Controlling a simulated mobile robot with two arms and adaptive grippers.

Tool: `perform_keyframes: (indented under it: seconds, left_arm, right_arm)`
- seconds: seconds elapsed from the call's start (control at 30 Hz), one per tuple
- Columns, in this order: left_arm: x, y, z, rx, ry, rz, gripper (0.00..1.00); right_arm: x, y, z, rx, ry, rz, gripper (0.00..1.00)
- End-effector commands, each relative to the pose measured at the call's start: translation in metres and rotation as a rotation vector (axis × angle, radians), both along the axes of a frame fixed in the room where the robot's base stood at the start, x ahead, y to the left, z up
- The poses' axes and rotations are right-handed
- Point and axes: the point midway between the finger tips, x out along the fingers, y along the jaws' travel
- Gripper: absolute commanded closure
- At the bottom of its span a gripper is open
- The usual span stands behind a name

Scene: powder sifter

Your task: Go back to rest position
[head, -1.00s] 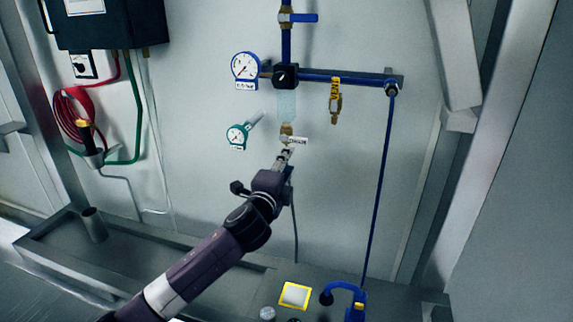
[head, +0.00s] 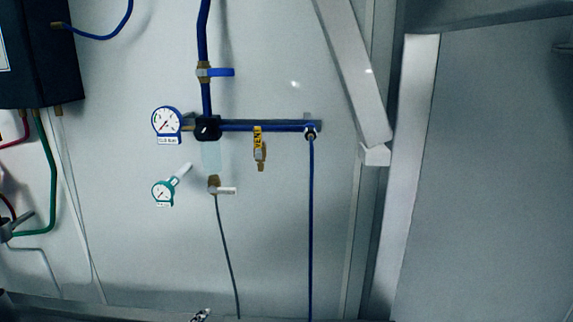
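Only the tip of my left gripper (head: 201,315) shows, at the bottom edge of the head view. It is below and apart from the brass valve (head: 214,186) with its pale handle (head: 227,191) pointing right. The rest of that gripper and its arm are out of frame, and I cannot tell whether its fingers are open or shut. My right gripper is not in view.
Blue pipework (head: 265,126) on the wall carries a white gauge (head: 166,124), a blue-handled valve (head: 219,72) and a yellow-tagged valve (head: 259,148). A green gauge (head: 164,192) is lower left. A dark box (head: 38,55) hangs at left.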

Motion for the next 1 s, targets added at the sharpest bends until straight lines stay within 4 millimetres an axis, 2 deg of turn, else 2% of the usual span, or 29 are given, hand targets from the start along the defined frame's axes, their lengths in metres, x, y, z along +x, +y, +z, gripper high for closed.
perform_keyframes:
  seconds: [0.03,0.1,0.2,0.3,0.5,0.7,0.73,0.8,1.0]
  left_arm:
    - [-0.029,0.000,-0.021,-0.067,0.070,0.040,0.67]
    - [-0.067,0.003,-0.046,-0.153,0.165,0.106,0.67]
    - [-0.123,0.007,-0.075,-0.262,0.296,0.204,0.67]
    - [-0.173,0.010,-0.093,-0.342,0.405,0.293,0.67]
    - [-0.248,0.015,-0.111,-0.443,0.562,0.433,0.67]
    - [-0.310,0.020,-0.118,-0.508,0.686,0.557,0.67]
    - [-0.319,0.020,-0.118,-0.516,0.703,0.575,0.67]
    - [-0.311,0.019,-0.138,-0.510,0.704,0.571,0.67]
    - [-0.302,0.018,-0.189,-0.502,0.721,0.573,0.67]
  right_arm:
    - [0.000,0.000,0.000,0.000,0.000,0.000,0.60]
    - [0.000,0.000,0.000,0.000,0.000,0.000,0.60]
    - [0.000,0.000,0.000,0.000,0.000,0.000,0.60]
    - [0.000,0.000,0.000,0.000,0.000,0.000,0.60]
    - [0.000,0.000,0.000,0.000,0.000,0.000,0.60]
    - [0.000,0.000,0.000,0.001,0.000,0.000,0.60]
    - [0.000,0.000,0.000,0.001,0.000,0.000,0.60]
    - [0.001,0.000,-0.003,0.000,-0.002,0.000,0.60]
    - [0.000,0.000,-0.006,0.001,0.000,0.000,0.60]
